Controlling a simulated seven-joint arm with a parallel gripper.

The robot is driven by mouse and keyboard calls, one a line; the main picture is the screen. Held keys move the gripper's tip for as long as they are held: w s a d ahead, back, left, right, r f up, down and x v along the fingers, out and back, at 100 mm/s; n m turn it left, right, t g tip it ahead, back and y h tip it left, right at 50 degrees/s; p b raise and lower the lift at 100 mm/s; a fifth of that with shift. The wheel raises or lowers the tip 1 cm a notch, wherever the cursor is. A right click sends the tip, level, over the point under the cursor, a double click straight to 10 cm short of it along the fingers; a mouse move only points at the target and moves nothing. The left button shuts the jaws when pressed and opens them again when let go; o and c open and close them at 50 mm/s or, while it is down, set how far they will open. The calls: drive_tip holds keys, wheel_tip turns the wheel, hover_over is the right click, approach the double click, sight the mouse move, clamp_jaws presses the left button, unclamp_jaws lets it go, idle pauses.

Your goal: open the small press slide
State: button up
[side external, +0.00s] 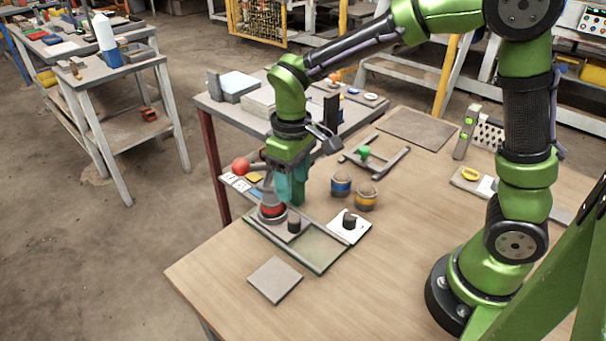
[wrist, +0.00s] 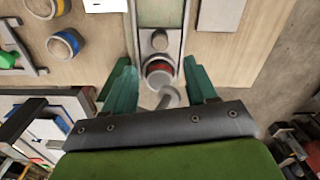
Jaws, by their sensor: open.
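The small press stands on a long grey-framed base (side external: 325,255) near the table's left edge. It has a red-banded round body (side external: 270,212) and a red ball (side external: 240,165) on its lever. A short dark knob (side external: 293,224) stands on the base beside the body; I cannot tell for sure whether it belongs to the slide. My gripper (side external: 290,190) points down, close to the press. In the wrist view, my gripper (wrist: 160,80) has its teal fingers apart, with the red-banded body (wrist: 159,72) showing between them. I cannot tell whether they touch it.
A white plate with a black knob (side external: 348,222) lies right of the base. Two banded jars (side external: 341,185) (side external: 366,198) and a frame with a green knob (side external: 364,152) stand behind. A grey square plate (side external: 275,280) lies in front.

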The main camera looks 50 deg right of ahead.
sight(294, 218)
wheel_tip(294, 218, down, 10)
drive_tip(key=shift+f, duration=0.25)
clamp_jaws()
idle(0.4)
